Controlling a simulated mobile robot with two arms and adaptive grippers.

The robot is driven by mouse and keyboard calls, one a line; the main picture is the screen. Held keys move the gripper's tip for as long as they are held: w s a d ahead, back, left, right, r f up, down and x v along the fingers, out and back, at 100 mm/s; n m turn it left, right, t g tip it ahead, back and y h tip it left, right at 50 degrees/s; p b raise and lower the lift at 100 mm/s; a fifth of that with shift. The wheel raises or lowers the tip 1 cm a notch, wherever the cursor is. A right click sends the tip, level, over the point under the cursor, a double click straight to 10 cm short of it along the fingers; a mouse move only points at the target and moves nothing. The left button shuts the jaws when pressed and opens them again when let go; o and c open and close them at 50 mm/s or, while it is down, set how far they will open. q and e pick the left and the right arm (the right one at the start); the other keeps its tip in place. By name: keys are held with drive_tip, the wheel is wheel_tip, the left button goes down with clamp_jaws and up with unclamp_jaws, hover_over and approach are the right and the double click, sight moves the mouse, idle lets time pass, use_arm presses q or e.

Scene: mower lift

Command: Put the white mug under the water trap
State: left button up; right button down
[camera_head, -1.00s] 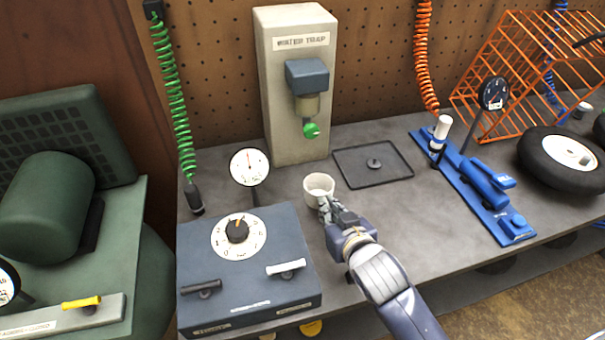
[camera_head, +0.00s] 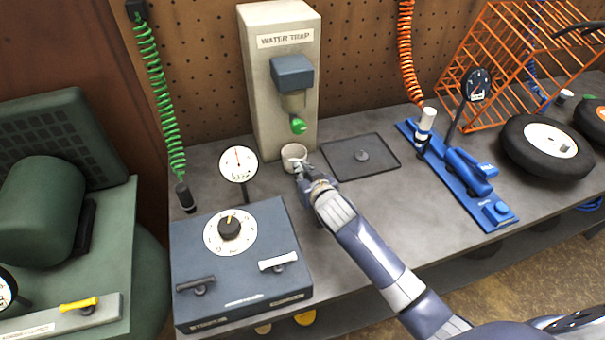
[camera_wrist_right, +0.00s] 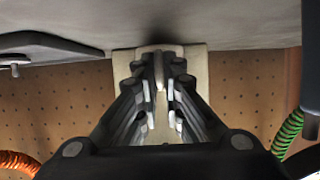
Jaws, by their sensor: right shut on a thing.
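The white mug (camera_head: 293,156) is upright at the foot of the water trap (camera_head: 280,75), just below its green knob (camera_head: 298,126). My right gripper (camera_head: 302,168) is shut on the mug at its near side. In the right wrist view the fingers (camera_wrist_right: 160,95) close on a pale part of the mug (camera_wrist_right: 160,58), with the trap's pale body behind. I cannot tell whether the mug touches the bench. The fingertips are partly hidden in the head view. My left gripper is not in view.
A dark tray (camera_head: 392,160) lies right of the mug. A dial gauge (camera_head: 238,164) and a blue control box (camera_head: 240,255) stand to the left. A blue tool (camera_head: 465,180) and a wheel (camera_head: 547,147) are further right. The grey bench (camera_head: 420,220) is clear in front of the tray.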

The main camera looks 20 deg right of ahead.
drive_tip(key=shift+f, duration=0.4)
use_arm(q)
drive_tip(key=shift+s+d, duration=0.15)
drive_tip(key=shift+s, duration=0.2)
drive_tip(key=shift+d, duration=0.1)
use_arm(e)
drive_tip(key=shift+f, duration=0.15)
drive_tip(key=c, duration=1.7)
unclamp_jaws()
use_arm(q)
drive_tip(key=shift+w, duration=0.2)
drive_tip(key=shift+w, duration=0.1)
